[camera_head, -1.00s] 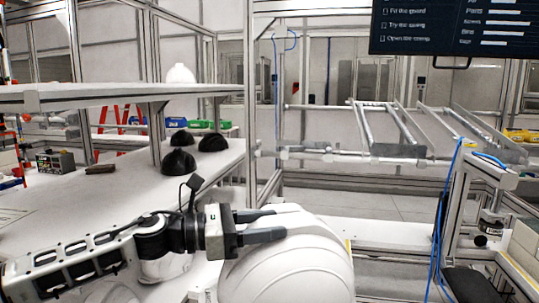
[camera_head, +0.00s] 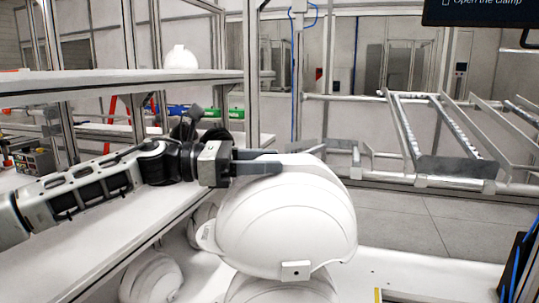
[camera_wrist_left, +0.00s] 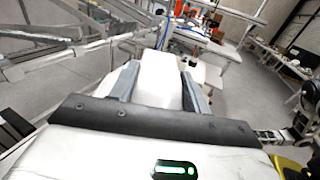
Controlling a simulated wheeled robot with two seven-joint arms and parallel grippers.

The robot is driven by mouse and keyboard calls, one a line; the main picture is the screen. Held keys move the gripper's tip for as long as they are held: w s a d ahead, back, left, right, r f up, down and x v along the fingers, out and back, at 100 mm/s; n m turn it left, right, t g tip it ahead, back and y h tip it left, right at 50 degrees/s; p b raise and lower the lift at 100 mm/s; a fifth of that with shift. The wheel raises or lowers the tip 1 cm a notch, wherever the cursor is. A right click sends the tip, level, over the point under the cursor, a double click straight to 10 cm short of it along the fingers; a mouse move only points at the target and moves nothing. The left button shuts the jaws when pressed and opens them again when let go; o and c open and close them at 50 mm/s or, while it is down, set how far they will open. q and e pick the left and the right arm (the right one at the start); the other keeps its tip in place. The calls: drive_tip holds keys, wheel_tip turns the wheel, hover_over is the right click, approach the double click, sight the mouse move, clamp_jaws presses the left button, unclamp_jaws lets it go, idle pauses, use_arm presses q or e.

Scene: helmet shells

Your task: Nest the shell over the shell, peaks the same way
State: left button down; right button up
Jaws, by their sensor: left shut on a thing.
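My left gripper (camera_head: 270,162) is shut on a white helmet shell (camera_head: 290,215), gripping it at its upper edge. The held shell is ridged and domed, with a small tab at its lower front. In the left wrist view the fingers close on a white part of the shell (camera_wrist_left: 160,78). Another white shell (camera_head: 280,290) shows directly below it at the bottom of the picture, mostly hidden by the held one. I cannot tell whether the two touch. My right gripper is not in view.
More white shells (camera_head: 150,278) lie at the lower left, below the white worktop (camera_head: 85,240). One white shell (camera_head: 180,58) stands on the upper shelf (camera_head: 110,82). A metal post (camera_head: 257,70) rises behind the gripper. A rack (camera_head: 430,130) stands right, over clear floor.

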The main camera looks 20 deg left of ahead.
sight(261, 187)
use_arm(q)
drive_tip(key=shift+s+r, duration=0.15)
drive_tip(key=shift+s, duration=0.15)
drive_tip(key=shift+a+f+b, duration=0.1)
drive_tip(key=shift+f+b, duration=0.3)
drive_tip(key=shift+b, duration=0.05)
wheel_tip(261, 187, down, 4)
drive_tip(key=b, duration=0.4)
drive_tip(key=shift+f, duration=0.15)
wheel_tip(261, 187, down, 6)
drive_tip(key=b, duration=0.5)
drive_tip(key=shift+f+b, duration=0.1)
drive_tip(key=shift+b, duration=0.2)
drive_tip(key=shift+f, duration=0.15)
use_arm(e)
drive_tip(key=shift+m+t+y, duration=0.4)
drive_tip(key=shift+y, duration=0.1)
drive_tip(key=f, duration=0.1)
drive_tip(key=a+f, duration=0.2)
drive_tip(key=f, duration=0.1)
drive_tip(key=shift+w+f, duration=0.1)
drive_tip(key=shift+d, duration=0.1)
